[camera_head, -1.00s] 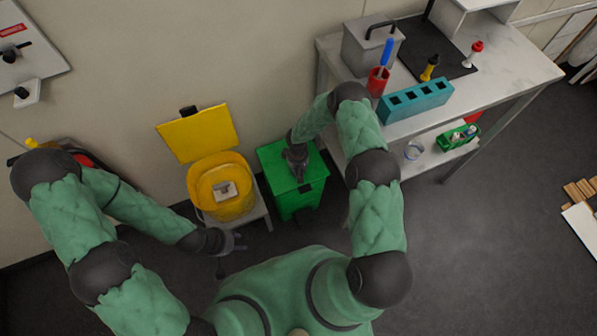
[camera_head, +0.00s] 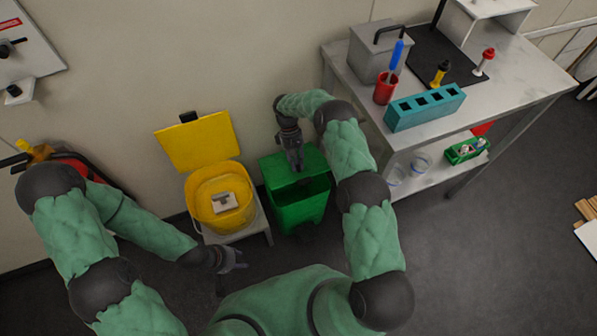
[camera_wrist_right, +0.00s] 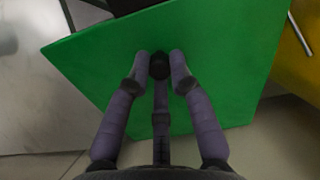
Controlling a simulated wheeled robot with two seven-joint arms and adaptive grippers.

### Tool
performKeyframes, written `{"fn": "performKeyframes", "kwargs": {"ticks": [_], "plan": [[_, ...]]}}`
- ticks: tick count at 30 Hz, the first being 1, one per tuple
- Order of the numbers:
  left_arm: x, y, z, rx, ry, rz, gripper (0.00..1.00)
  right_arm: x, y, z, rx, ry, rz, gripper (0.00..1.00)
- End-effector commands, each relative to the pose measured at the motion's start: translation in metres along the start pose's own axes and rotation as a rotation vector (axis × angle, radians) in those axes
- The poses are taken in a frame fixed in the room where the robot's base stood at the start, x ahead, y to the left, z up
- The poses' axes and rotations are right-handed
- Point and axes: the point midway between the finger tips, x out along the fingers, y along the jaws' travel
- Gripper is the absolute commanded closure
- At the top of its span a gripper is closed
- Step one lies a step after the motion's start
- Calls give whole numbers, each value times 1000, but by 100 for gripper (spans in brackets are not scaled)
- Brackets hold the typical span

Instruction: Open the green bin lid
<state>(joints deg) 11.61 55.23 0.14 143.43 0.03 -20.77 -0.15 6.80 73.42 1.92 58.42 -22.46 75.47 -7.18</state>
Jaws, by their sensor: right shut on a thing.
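The green bin (camera_head: 298,208) stands on the floor between the yellow bin and the table. Its lid (camera_head: 312,158) is tilted up at the back, and the bin's front opening shows below it. My right gripper (camera_head: 298,164) is at the lid. In the right wrist view the green lid (camera_wrist_right: 215,55) fills much of the picture, and my right gripper (camera_wrist_right: 160,66) is shut on a small dark knob (camera_wrist_right: 159,64) on it. My left gripper (camera_head: 232,261) hangs low in front of the yellow bin, away from the green bin; its fingers look apart.
A yellow bin (camera_head: 199,191) with its lid up stands on a small stool just left of the green bin. A metal table (camera_head: 435,128) with a teal rack (camera_head: 425,106) and a red cup (camera_head: 385,90) stands to the right.

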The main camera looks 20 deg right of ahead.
Motion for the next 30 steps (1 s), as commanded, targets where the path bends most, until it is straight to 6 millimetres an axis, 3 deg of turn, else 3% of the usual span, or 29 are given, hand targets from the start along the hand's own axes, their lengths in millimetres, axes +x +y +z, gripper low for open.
{"fn": "performKeyframes", "kwargs": {"ticks": [15, 30], "plan": [[11, -4, -1, 0, 0, 0, 60, -22, 2, -7, 1, -105, -28, 100], [12, -4, -1, 0, 0, 0, 60, -24, 2, -7, 1, -115, -30, 100]]}}
